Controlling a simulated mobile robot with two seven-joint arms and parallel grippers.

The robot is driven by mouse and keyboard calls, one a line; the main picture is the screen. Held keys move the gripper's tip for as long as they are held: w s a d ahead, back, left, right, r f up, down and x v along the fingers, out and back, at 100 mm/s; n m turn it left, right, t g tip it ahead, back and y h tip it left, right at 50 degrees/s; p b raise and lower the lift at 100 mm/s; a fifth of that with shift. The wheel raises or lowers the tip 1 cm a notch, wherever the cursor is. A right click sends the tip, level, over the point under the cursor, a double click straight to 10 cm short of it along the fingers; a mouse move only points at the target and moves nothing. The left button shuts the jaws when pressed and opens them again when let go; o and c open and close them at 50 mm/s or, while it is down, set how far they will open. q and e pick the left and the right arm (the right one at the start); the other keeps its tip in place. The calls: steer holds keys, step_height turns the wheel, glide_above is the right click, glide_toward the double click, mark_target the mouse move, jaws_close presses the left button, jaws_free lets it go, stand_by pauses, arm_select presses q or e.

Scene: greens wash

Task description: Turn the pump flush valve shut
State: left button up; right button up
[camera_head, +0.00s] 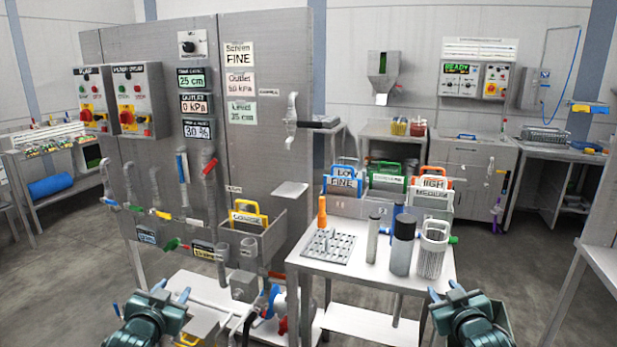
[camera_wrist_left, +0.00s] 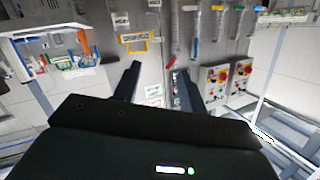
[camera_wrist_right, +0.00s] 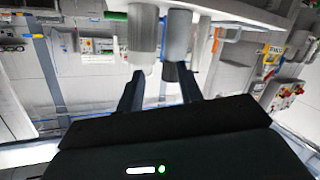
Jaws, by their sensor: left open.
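A blue-and-red pump-like unit (camera_head: 274,303) stands low, right of the left gripper. I cannot tell which handle is the pump flush valve; the small labels are unreadable. My left gripper (camera_head: 172,289) is open and empty in front of the panel, apart from the handles. My right gripper (camera_head: 447,292) is open and empty, in front of the steel table's right corner.
The steel table (camera_head: 305,262) bears a perforated plate, an orange-handled tool (camera_head: 322,211), cylinders and a wire basket (camera_head: 432,250). A bin with a yellow-framed sign (camera_head: 249,214) is fixed to the panel. Control boxes (camera_head: 137,100) hang high left. Open floor lies at the left.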

arm_select(q)
steer(key=s+d+f+g+h, duration=0.1)
steer(key=s+d+f, duration=0.4)
steer(key=s, duration=0.6)
steer(key=s+d+f+g+h, duration=0.1)
steer(key=s+d+f, duration=0.4)
steer(key=s, duration=0.6)
steer(key=s+d+f+g+h, duration=0.1)
steer(key=s+d+f+g, duration=0.2)
steer(key=s+d+f, duration=0.3)
steer(key=s, duration=0.5)
steer(key=shift+s+f+h, duration=0.25)
steer(key=shift+s+h, duration=0.05)
steer(key=shift+s, duration=0.1)
arm_select(e)
steer(key=s+a+f+g+y, duration=0.1)
steer(key=s+a+f, duration=0.4)
steer(key=s, duration=0.6)
steer(key=s+a+f+g+y, duration=0.1)
steer(key=s+a+f, duration=0.4)
steer(key=s, duration=0.6)
steer(key=s+a+f+g+y, duration=0.1)
steer(key=s+a+f+g, duration=0.2)
steer(key=s+a+f, duration=0.3)
steer(key=s, duration=0.5)
steer(key=shift+s+f+y, duration=0.25)
steer(key=shift+s+y, duration=0.05)
steer(key=shift+s, duration=0.05)
